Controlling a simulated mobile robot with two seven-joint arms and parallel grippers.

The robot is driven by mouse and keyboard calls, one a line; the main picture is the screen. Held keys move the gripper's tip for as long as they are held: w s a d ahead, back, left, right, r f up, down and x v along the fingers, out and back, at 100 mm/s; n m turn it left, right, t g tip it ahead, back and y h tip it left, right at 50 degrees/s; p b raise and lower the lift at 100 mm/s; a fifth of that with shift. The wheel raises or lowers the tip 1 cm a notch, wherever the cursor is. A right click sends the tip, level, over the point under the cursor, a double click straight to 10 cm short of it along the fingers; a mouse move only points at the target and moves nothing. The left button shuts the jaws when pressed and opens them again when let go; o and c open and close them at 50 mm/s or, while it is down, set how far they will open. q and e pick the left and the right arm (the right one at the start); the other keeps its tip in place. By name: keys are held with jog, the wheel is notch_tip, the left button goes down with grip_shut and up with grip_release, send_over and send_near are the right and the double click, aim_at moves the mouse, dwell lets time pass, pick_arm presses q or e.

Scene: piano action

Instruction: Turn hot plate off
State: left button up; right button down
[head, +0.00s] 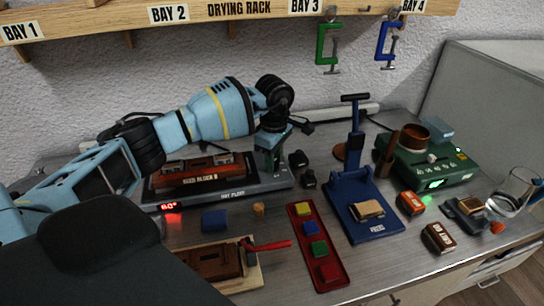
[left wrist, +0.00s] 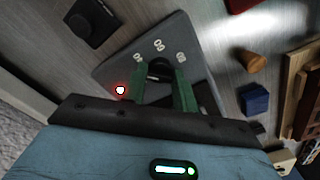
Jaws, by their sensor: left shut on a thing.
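The hot plate (head: 215,198) is a dark grey slab near the back wall, with a red lit display (head: 170,207) at its front left. A wooden block labelled REED BLOCK (head: 203,175) rests on its top. My left gripper (head: 271,165) points down at the right end of the hot plate. In the left wrist view its green fingers (left wrist: 165,80) are shut on a black round knob (left wrist: 158,68) on the hot plate's panel (left wrist: 118,68). Numbers surround the knob, and a red light (left wrist: 120,90) glows beside it. My right gripper is not in view.
A red tray (head: 302,230) with coloured blocks and a blue press (head: 385,228) stand to the right. A green device (head: 455,167) and a glass beaker (head: 518,185) are farther right. A blue block (head: 214,219) lies in front of the hot plate.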

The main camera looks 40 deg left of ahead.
pick_arm(q)
jog(key=n+p, duration=0.1)
jog(key=n, duration=0.4)
jog(key=shift+r+n+p, duration=0.15)
jog(key=shift+n+p, duration=0.45)
jog(key=shift+n, duration=1.2)
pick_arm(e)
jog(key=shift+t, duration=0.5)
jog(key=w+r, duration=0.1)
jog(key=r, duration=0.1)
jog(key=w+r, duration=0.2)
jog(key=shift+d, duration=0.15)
pick_arm(q)
jog(key=o, duration=1)
jog(key=shift+r, duration=3.75)
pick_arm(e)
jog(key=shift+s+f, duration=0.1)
